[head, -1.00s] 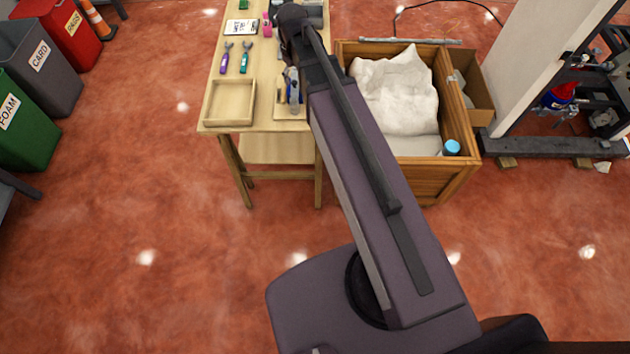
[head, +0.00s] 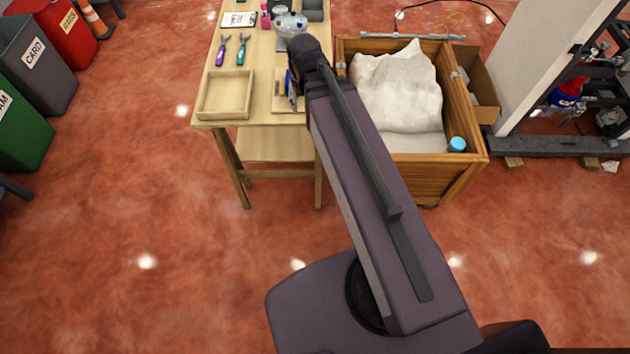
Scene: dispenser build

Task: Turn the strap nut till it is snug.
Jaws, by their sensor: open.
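I cannot make out a strap nut in the head view. A grey, round, partly clear thing with blue spots (head: 290,23) stands at the back of the wooden table (head: 262,112), just beyond the end of my arm. I cannot tell whether it bears a strap or nut. My arm reaches forward over the table's right side.
An empty wooden tray (head: 226,96), purple pliers (head: 222,52) and teal pliers (head: 242,52) are on the table. A wooden crate (head: 425,183) with white sheeting (head: 397,90) stands to the right. Bins stand at far left. The front floor is clear.

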